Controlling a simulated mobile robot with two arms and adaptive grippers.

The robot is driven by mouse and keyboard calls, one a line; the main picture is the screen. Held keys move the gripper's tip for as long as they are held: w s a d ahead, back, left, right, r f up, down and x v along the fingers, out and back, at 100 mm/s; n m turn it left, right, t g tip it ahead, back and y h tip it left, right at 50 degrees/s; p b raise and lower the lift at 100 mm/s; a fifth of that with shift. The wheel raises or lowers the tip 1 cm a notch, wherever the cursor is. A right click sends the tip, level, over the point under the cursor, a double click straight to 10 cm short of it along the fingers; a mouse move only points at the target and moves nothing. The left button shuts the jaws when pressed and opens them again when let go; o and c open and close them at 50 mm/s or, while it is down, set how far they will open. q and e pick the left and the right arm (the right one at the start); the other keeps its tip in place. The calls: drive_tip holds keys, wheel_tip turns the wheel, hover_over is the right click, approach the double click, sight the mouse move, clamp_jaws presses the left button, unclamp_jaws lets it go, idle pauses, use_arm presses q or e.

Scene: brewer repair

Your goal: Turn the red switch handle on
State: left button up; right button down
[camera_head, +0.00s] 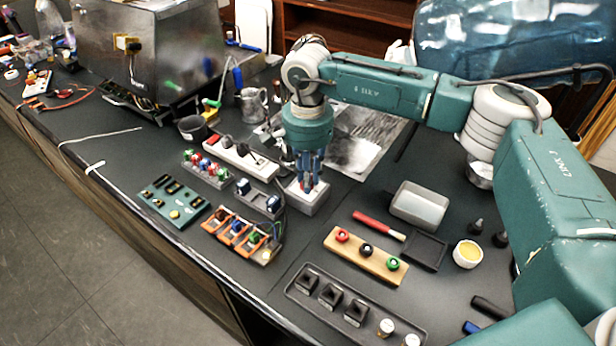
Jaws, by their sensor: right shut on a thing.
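A light grey switch box (304,204) stands on the dark counter near the middle of the view. My right gripper (310,186) points straight down onto the top of this box, with its fingers shut. A small bit of red shows at the fingertips, where the red switch handle sits between them. The fingers hide most of the handle, so I cannot tell its angle. My left gripper is not in view.
A white power strip (240,158) and a small dark dock (258,200) stand left of the box. An orange module rack (240,236) and green circuit board (172,202) lie nearer the front edge. A red-handled brush (379,226) and grey bin (419,205) lie to the right.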

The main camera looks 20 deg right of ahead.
drive_tip(key=shift+a+f+m+b, duration=0.1)
drive_tip(key=shift+m+b, duration=0.6)
drive_tip(key=shift+m, duration=0.1)
drive_tip(key=shift+m+b, duration=0.65)
drive_tip(key=shift+m, duration=0.15)
drive_tip(key=m+b, duration=0.1)
drive_tip(key=m, duration=0.1)
drive_tip(key=shift+w+a+m+b, duration=0.1)
drive_tip(key=shift+m+b, duration=0.2)
drive_tip(key=m+b, duration=0.1)
drive_tip(key=m, duration=0.2)
drive_tip(key=shift+w+a+m+b, duration=0.1)
drive_tip(key=shift+m+b, duration=0.3)
drive_tip(key=m+b, duration=0.1)
drive_tip(key=m, duration=0.3)
drive_tip(key=shift+w, duration=0.1)
drive_tip(key=shift+w+r+m+b, duration=0.15)
drive_tip(key=shift+m+b, duration=0.2)
drive_tip(key=shift+m, duration=0.65)
drive_tip(key=shift+r+m+b, duration=0.1)
drive_tip(key=shift+m+b, duration=0.25)
drive_tip(key=shift+m, duration=0.65)
drive_tip(key=c, duration=1.6)
unclamp_jaws()
drive_tip(key=shift+o, duration=0.2)
